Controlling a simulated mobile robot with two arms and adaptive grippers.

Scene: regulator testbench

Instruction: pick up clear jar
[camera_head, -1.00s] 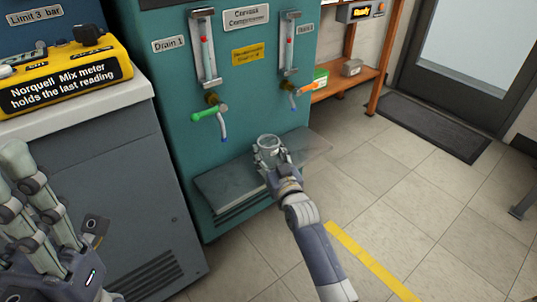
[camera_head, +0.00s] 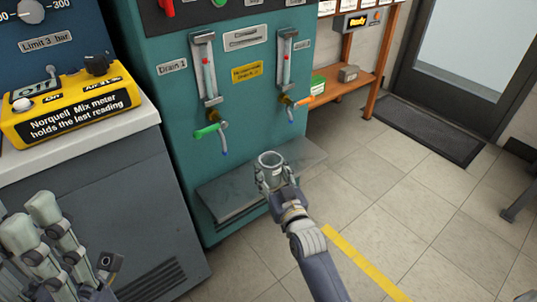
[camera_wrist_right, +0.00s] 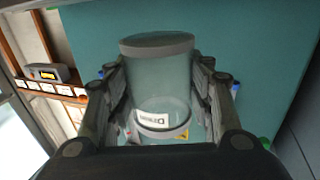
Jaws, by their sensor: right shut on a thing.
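The clear jar (camera_head: 270,161) is a see-through cylinder with grey rims. My right gripper (camera_head: 272,178) is shut on it and holds it upright in front of the teal machine, over the grey shelf (camera_head: 235,190). In the right wrist view the jar (camera_wrist_right: 160,85) stands between the two fingers of the right gripper (camera_wrist_right: 160,100), with a small white label seen low on it or through it. My left gripper (camera_head: 45,245) is at the lower left, away from the jar; its fingers are partly cut off by the frame edge.
The teal machine (camera_head: 180,110) has a green-handled drain tap (camera_head: 208,131) and an orange-handled one (camera_head: 304,101) above the shelf. A yellow meter (camera_head: 70,105) sits on the grey cabinet at left. Open floor (camera_head: 400,205) lies to the right.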

